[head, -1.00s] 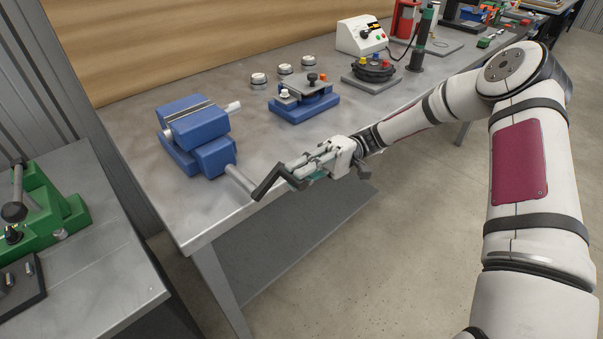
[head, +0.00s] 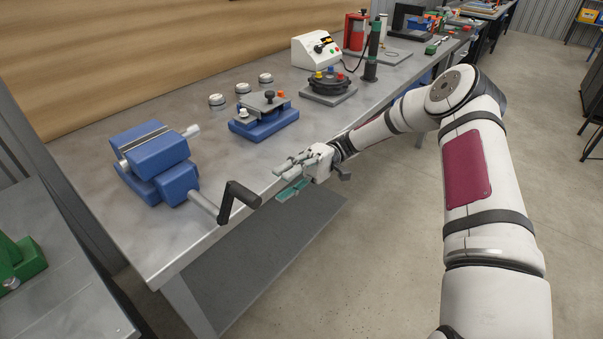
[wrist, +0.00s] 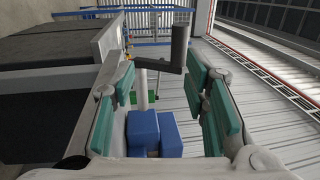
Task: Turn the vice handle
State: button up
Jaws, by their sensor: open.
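The blue vice (head: 160,152) sits at the near left end of the grey bench. Its shaft reaches past the front edge to a black crank handle (head: 226,202), whose grip points right, toward my gripper. My gripper (head: 284,178) is open and empty, off the bench's front edge and to the right of the handle, with a gap between them. In the wrist view, the green-padded fingers stand apart at the left and right. The dark handle (wrist: 178,50) shows beyond and between them, with the blue vice (wrist: 144,130) lower down.
A smaller blue fixture (head: 264,122) and several round silver pieces lie farther along the bench (head: 90,170). A black rotary table (head: 329,84) and a white control box (head: 316,50) stand beyond. A second bench with a green tool (head: 22,260) is at left. Floor space at right is clear.

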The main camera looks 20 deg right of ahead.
jog(key=v, duration=0.6)
jog(key=shift+c, duration=0.2)
jog(key=c, duration=0.9)
jog(key=s+a+r+h, duration=0.4)
jog(key=shift+m+t+h, duration=0.3)
jog(key=shift+h, duration=0.1)
grip_shut()
jog(key=s+a+r+t+h, duration=0.2)
jog(key=s+r+h, duration=0.2)
jog(key=s+h, duration=0.15)
jog(key=n+t+h+p, duration=1)
jog(key=n+t+h, duration=0.4)
jog(key=n, duration=0.5)
send_near(223, 206)
jog(key=s+a+r, duration=0.2)
jog(key=s+r, duration=0.4)
jog(key=s, duration=0.1)
jog(key=shift+t+y, duration=0.3)
jog(key=shift+y, duration=0.15)
jog(key=x, duration=0.4)
jog(key=p+x, duration=0.1)
jog(key=x, duration=0.4)
jog(key=r+p+x, duration=0.1)
jog(key=x, duration=0.4)
jog(key=shift+w+d+r, duration=0.1)
jog(key=shift+w+d, duration=0.25)
jog(key=shift+d, duration=0.05)
